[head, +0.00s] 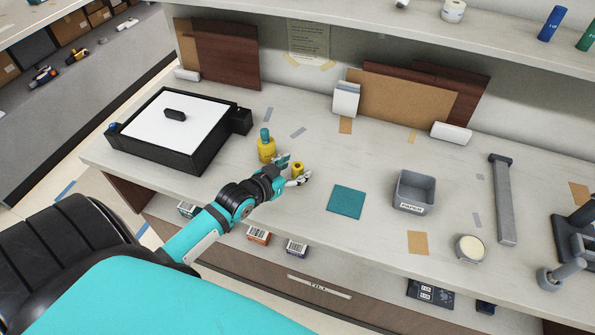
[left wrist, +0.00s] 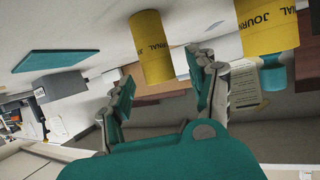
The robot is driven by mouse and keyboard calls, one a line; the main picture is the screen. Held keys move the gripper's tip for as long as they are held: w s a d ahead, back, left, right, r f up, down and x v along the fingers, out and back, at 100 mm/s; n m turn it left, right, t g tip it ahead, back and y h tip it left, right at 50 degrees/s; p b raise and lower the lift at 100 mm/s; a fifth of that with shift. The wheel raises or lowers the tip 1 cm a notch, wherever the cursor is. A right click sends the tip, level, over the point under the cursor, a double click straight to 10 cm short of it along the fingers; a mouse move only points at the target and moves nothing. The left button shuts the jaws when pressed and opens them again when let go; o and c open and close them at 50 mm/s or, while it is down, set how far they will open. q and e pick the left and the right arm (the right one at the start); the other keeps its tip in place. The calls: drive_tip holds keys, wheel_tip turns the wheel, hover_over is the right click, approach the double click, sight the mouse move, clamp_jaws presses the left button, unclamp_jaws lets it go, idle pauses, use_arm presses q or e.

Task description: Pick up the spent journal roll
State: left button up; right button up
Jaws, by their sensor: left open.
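A short yellow roll (head: 297,168) stands upright on the counter, with a dark hole in its top. It is lettered JOURNAL and shows upside down in the left wrist view (left wrist: 150,48). A yellow roll with a teal top (head: 266,150) stands behind it to the left; it is also lettered JOURNAL in the left wrist view (left wrist: 268,28). My left gripper (head: 293,170) is open at the short roll, its fingers to either side in the picture. In the left wrist view the left gripper (left wrist: 160,95) is empty; contact cannot be told. My right gripper is out of view.
A teal mat (head: 346,202) and a grey labelled bin (head: 414,204) lie to the right. A black-framed box with a white top (head: 165,143) stands left. A round tin (head: 470,249) and a grey post (head: 503,205) are further right. Boards lean on the back wall.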

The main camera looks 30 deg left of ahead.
use_arm(q)
drive_tip(key=shift+x, duration=1.1)
drive_tip(key=shift+s, duration=0.1)
drive_tip(key=shift+c, duration=1.3)
drive_tip(key=c, duration=0.8)
drive_tip(key=shift+c, duration=0.2)
drive_tip(key=shift+r, duration=0.1)
